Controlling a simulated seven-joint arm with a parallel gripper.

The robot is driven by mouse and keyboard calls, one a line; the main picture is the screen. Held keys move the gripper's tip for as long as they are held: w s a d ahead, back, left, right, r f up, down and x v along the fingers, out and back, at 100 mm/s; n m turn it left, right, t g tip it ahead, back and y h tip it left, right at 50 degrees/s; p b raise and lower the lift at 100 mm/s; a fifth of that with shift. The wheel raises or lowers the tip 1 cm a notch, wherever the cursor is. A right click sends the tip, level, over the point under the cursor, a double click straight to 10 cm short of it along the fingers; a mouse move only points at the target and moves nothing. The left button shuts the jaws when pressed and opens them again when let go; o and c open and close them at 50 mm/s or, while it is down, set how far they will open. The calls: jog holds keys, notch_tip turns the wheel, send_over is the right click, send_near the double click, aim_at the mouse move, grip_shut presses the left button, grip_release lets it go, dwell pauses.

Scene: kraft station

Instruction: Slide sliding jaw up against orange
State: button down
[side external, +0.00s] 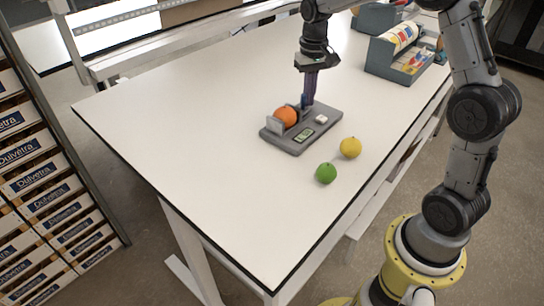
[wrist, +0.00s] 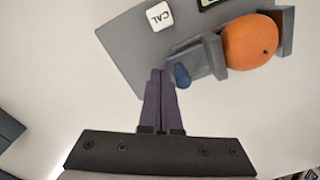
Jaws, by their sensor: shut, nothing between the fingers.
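The orange (side external: 286,116) sits on a grey measuring base (side external: 290,148), between a fixed end jaw (side external: 274,126) and the sliding jaw. In the wrist view the orange (wrist: 250,42) has the fixed jaw (wrist: 286,30) on its right and the grey sliding jaw (wrist: 212,50) on its left. The sliding jaw's edge meets the orange's outline; I cannot tell whether they touch. A blue knob (wrist: 181,75) sticks out from the sliding jaw. My gripper (wrist: 160,73) is shut and empty, its purple fingertips just left of the knob. It points down over the base in the side view (side external: 307,102).
The base carries a white CAL button (wrist: 159,15) and a small display (side external: 303,135). A yellow fruit (side external: 350,147) and a green fruit (side external: 326,173) lie on the white table in front. A grey bin (side external: 398,58) stands at the back right. The table's left side is clear.

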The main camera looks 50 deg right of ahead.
jog(key=shift+d, duration=0.3)
jog(key=shift+r, duration=0.1)
notch_tip(320, 180, up, 7)
dwell(0.8)
jog(key=shift+a, duration=0.1)
jog(key=s+a+r+n+t, duration=0.3)
jog(key=s+a+r, duration=0.6)
jog(key=s, duration=0.2)
jog(key=s+a+f+n+t, duration=0.2)
jog(key=s+f, duration=0.6)
jog(key=s, duration=0.5)
jog(key=shift+s+a+f+n+t, duration=0.3)
jog(key=shift+a+f+n, duration=0.15)
jog(key=shift+a, duration=0.55)
